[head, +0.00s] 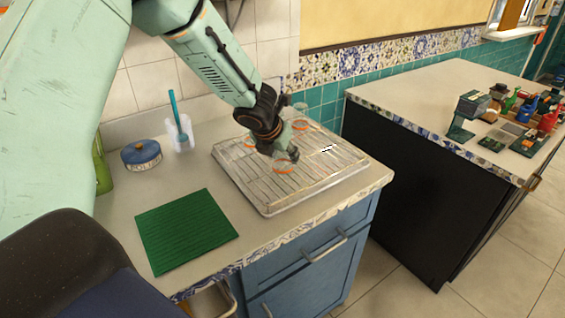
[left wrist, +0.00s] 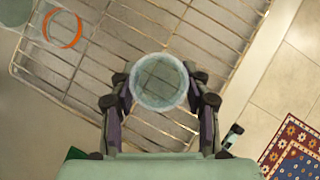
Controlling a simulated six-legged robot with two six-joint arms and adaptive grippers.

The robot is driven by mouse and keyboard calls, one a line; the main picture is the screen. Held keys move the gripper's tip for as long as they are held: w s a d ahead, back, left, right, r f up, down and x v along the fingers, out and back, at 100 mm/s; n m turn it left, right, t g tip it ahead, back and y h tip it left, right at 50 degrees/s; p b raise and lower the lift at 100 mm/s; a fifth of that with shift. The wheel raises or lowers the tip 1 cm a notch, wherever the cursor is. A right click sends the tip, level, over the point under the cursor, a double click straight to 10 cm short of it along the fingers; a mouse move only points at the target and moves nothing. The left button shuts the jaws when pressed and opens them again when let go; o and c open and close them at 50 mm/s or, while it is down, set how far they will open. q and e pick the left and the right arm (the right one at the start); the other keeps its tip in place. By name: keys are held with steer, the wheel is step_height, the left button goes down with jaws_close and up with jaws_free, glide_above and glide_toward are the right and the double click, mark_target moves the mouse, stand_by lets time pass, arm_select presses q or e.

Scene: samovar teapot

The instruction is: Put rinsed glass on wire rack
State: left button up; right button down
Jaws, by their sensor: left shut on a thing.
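The wire rack (head: 330,168) lies in a shallow tray on the counter; its wires also show in the left wrist view (left wrist: 205,25). My left gripper (head: 284,155) is above the rack, pointing down. It is shut on a clear round glass (left wrist: 158,82), seen end-on between the two fingers. In the head view the held glass (head: 283,169) shows a faint orange band just below the fingers. I cannot tell whether it touches the wires. Another clear glass with an orange band (head: 300,123) stands on the rack behind the gripper. My right gripper is not in view.
A green ribbed mat (head: 187,231) lies left of the rack. A blue round tin (head: 141,155) and a white cup with a teal brush (head: 178,134) stand behind it. The rack's right part is bare. A second counter (head: 430,92) holds several small items across a gap.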

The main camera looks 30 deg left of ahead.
arm_select(q)
steer(key=shift+d+f, duration=0.15)
steer(key=shift+f, duration=0.25)
steer(key=shift+r, duration=0.1)
steer(key=shift+s+r, duration=0.1)
steer(key=shift+s, duration=0.05)
steer(key=o, duration=0.7)
steer(key=shift+a+f, duration=0.2)
steer(key=shift+c, duration=0.2)
steer(key=o, duration=0.4)
steer(key=shift+d, duration=0.2)
steer(key=shift+a, duration=0.1)
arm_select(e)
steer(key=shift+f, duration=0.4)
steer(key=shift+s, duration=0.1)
arm_select(q)
steer(key=shift+r, duration=0.1)
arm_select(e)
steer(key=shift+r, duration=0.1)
